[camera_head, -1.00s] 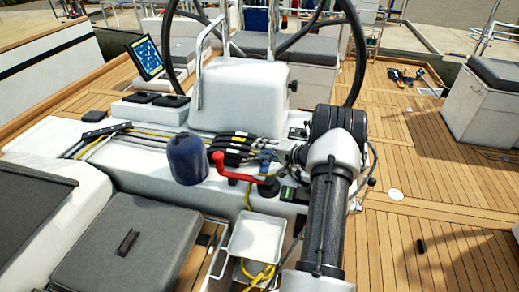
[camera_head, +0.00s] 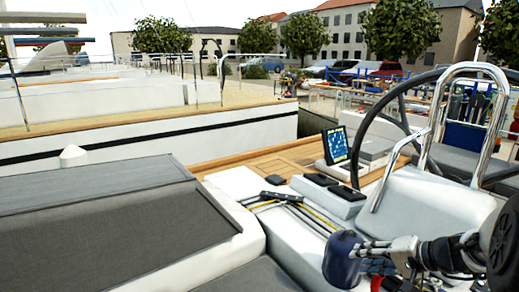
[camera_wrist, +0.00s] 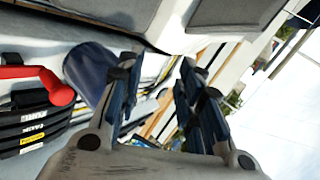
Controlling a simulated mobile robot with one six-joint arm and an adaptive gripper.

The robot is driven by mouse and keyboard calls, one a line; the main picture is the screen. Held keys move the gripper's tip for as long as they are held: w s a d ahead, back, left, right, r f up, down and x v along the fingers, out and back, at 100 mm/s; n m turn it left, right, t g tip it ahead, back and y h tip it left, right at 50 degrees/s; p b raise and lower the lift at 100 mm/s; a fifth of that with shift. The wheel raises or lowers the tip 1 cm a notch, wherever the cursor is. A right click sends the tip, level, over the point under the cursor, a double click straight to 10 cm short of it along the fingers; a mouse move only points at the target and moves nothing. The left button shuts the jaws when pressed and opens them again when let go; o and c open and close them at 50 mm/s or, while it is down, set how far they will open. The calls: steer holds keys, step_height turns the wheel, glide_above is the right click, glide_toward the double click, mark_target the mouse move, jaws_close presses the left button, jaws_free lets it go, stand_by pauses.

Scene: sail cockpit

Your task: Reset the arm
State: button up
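My gripper (camera_head: 364,250) is at the lower right of the head view, stretched toward the left, with its fingertips beside the dark blue winch-like drum (camera_head: 341,259) in the picture. In the wrist view my gripper (camera_wrist: 160,85) has its two dark fingers spread apart with nothing between them. The blue drum (camera_wrist: 88,74) shows behind the left finger there. I cannot tell whether they touch. A red handle (camera_wrist: 45,84) lies farther left in the wrist view. My arm runs off the right edge of the head view.
Labelled black rope clutches (camera_wrist: 38,125) sit by the red handle. A chart display (camera_head: 337,145), a steering wheel (camera_head: 357,150) and a steel rail (camera_head: 427,150) stand behind the drum. Grey cushions (camera_head: 110,230) fill the left. Open air lies above the cushions.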

steer(key=s+a+r+n+g+h, duration=0.1)
steer(key=s+a+r+n+g, duration=0.15)
steer(key=s+a, duration=0.45)
steer(key=s+a+r+n+g, duration=0.2)
steer(key=s+a+r, duration=0.25)
steer(key=a, duration=0.45)
steer(key=s+a+n+h, duration=0.2)
steer(key=s+h, duration=0.3)
steer(key=s, duration=1.3)
steer(key=shift+r+n+t+h, duration=0.15)
steer(key=shift+n+t+h, duration=0.25)
steer(key=shift+n, duration=0.45)
